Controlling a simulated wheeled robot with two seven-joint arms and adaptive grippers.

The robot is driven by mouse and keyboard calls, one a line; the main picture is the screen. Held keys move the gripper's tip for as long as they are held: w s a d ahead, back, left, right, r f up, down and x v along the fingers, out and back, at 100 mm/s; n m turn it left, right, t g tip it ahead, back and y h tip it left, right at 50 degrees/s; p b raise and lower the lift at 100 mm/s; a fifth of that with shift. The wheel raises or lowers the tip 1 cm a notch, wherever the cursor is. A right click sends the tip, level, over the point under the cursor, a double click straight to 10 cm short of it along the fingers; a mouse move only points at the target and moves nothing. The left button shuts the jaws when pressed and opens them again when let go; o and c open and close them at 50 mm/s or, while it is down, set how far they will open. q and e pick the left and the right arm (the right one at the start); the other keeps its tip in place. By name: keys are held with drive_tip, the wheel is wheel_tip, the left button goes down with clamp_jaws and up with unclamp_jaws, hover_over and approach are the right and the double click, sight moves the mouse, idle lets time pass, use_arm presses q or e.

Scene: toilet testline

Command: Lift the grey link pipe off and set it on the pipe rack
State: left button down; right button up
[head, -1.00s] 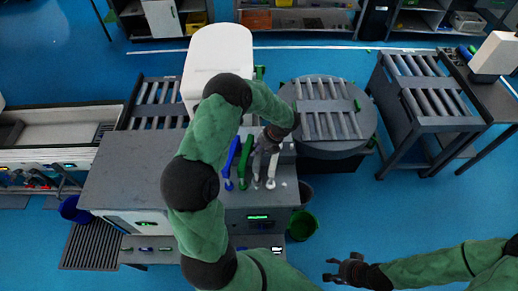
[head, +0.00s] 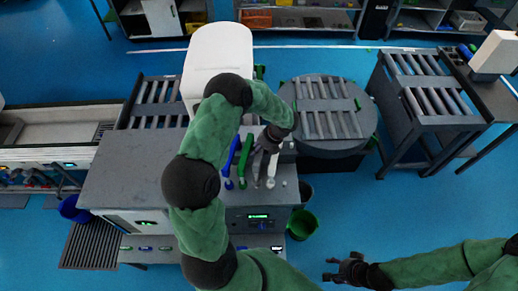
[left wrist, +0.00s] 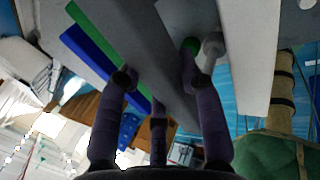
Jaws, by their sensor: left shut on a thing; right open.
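The grey link pipe (head: 257,168) stands at the front of the grey machine, between the green pipe and the white pipe. My left gripper (head: 266,146) is shut on its upper part and hides some of it. In the left wrist view the grey pipe (left wrist: 152,45) runs between my dark fingers (left wrist: 165,75). Whether its lower end is still seated cannot be told. My right gripper (head: 347,268) is open and empty at the lower right, over the floor. Several slatted racks are in view; which is the pipe rack is not clear.
A blue pipe (head: 230,163) and a green pipe (head: 244,162) stand close left, and a white pipe (head: 272,168) close right. A round slatted table (head: 366,118) is to the right, with a slatted stand (head: 404,107) beyond. A green bucket (head: 302,224) sits below.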

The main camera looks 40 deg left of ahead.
use_arm(q)
drive_tip(key=shift+f+b, duration=0.7)
drive_tip(key=shift+f, duration=0.45)
drive_tip(key=c, duration=0.7)
unclamp_jaws()
drive_tip(key=v, duration=1.2)
